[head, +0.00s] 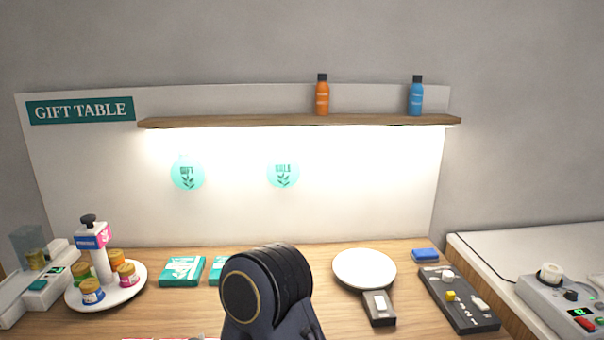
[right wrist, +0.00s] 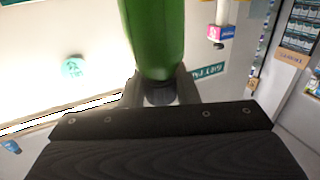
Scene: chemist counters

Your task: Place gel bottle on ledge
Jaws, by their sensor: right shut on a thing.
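A green gel bottle (right wrist: 153,40) is in my right gripper (right wrist: 160,88) in the right wrist view. The fingers are shut on it around its dark cap end, and its far end is cut off by the top of the picture. The wooden ledge (head: 230,122) runs along the white back panel in the head view. An orange bottle (head: 322,99) and a blue bottle (head: 415,98) stand upright on it, with bare room to the left and between them. The green bottle and right gripper do not show in the head view. My left gripper is out of view.
My dark arm link covers the counter's front middle.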

